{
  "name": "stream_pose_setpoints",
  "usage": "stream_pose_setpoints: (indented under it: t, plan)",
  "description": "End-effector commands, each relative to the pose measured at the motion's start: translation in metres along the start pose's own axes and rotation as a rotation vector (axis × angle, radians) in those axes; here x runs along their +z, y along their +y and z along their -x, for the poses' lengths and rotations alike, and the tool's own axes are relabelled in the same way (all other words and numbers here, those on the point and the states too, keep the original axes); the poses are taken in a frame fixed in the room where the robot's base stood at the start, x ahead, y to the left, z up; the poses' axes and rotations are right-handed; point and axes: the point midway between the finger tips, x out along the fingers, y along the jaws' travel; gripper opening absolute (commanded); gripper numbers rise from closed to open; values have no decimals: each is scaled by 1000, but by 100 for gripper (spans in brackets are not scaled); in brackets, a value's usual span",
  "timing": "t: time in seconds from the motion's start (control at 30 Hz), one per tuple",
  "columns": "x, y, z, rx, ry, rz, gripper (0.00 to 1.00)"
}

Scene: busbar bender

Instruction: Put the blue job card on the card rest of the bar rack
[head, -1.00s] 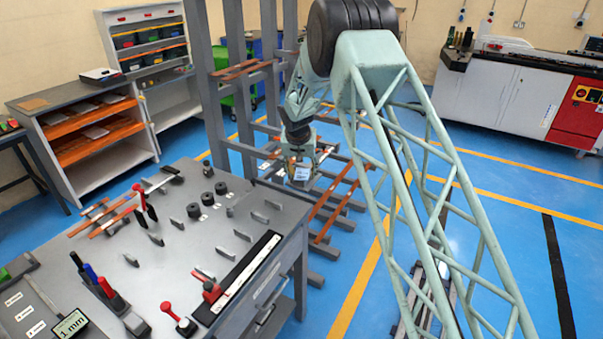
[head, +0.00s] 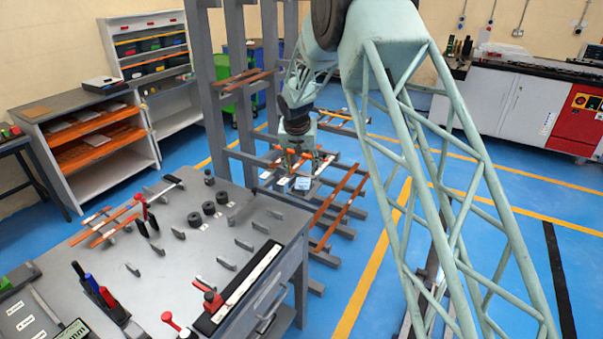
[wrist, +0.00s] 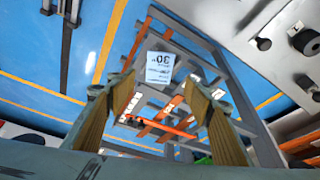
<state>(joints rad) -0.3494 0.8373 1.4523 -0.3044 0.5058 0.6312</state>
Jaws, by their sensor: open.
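The blue job card (head: 301,183) is a small pale blue card at the near side of the bar rack (head: 245,155). In the wrist view the card (wrist: 159,67) shows print reading "30" and lies just beyond the fingertips, between them in the picture. It seems to lie on a small grey support on the rack, but the card rest itself is mostly hidden and contact is not clear. My gripper (head: 301,165) is just above the card, pointing down. In the wrist view my gripper (wrist: 158,85) has its two fingers wide apart with nothing between them.
Copper bars (head: 340,205) lie across the rack's lower arms beside the card. A grey workbench (head: 150,265) with pegs, black knobs and red-handled tools stands at the left front. Rack uprights (head: 212,90) rise behind.

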Motion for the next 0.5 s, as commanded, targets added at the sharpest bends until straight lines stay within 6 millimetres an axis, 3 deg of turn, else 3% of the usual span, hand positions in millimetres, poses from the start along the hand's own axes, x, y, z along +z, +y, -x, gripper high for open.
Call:
stream_pose_setpoints:
  t: [0.2,0.5]
  plan:
    - [0,0,22,0,0,0,47]
    - [0,0,34,0,0,0,47]
